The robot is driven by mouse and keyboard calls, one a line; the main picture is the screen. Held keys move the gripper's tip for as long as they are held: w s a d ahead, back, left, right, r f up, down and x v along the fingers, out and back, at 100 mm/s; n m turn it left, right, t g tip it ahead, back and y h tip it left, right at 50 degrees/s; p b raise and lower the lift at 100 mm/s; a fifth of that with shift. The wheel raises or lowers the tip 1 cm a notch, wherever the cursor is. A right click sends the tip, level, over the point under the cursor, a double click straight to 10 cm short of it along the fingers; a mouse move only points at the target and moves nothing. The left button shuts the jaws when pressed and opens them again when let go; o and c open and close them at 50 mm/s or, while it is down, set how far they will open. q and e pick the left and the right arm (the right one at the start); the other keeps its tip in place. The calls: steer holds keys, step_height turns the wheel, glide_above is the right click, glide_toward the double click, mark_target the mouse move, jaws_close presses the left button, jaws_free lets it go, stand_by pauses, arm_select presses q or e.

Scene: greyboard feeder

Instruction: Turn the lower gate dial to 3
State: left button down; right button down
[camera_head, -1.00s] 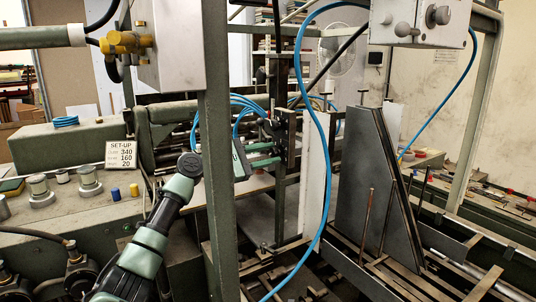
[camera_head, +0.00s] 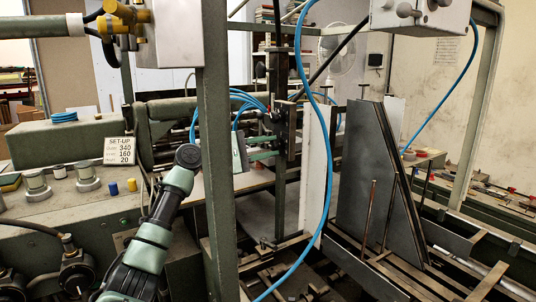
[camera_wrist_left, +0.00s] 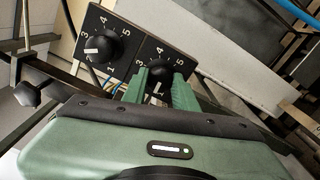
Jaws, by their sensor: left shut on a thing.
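In the left wrist view, two black dial plates with white numerals sit side by side. My left gripper (camera_wrist_left: 159,90) is shut on the knob of the right-hand dial (camera_wrist_left: 158,73), one green finger on each side. A white mark on that knob points down in the picture; numerals 3, 4 and 5 show around it, and the fingers hide others. The other dial (camera_wrist_left: 100,47) stands free, its white mark pointing left, near the 2. I cannot tell from the picture which is the lower one. In the head view, my left gripper (camera_head: 264,155) reaches right to a dark post, where the dial faces are hidden.
A green frame post (camera_head: 217,170) stands in front of my left wrist. A blue hose (camera_head: 328,150) hangs right of the gripper. A tall grey plate (camera_head: 365,170) stands further right. A set-up sign (camera_head: 118,150) and knobs are on the machine at left.

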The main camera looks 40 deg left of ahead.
arm_select(q)
steer(key=m+b, duration=0.3)
steer(key=m, duration=0.1)
steer(key=shift+f+m, duration=0.15)
steer(key=shift+m, duration=0.15)
steer(key=m+b, duration=0.2)
steer(key=m, duration=0.2)
steer(key=shift+m, duration=0.3)
steer(key=m+b, duration=0.2)
steer(key=m, duration=0.2)
steer(key=shift+m, duration=0.3)
steer(key=m+b, duration=0.2)
steer(key=m, duration=0.2)
steer(key=shift+m, duration=0.3)
steer(key=c, duration=1.1)
jaws_free()
